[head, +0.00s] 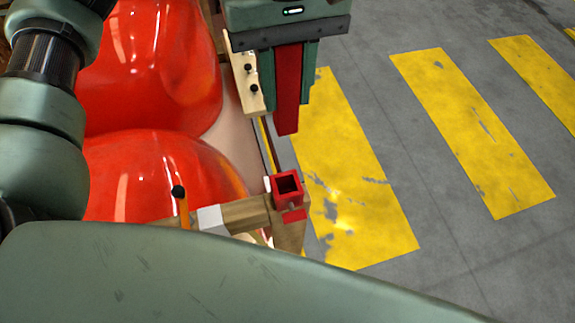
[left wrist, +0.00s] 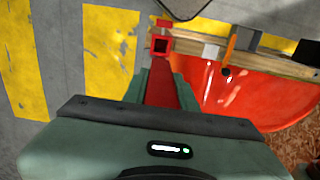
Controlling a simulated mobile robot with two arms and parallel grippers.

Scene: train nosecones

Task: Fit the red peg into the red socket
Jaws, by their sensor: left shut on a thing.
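The red peg (head: 288,88) is a long square bar. My left gripper (head: 289,100) is shut on it, and its lower end sticks out below the fingers. The red socket (head: 287,187) is a small square box with an open top, fixed at the end of a wooden rail. In the head view the peg's end is apart from the socket, farther up the picture. My right gripper is not in view.
Large glossy red nosecones (head: 155,165) lie left of the peg. The wooden rail (head: 245,214) carries a white block (head: 212,219) and an orange stick with a black knob (head: 179,192). A pale strip with black knobs (head: 246,75) stands beside the gripper. Yellow-striped floor on the right is clear.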

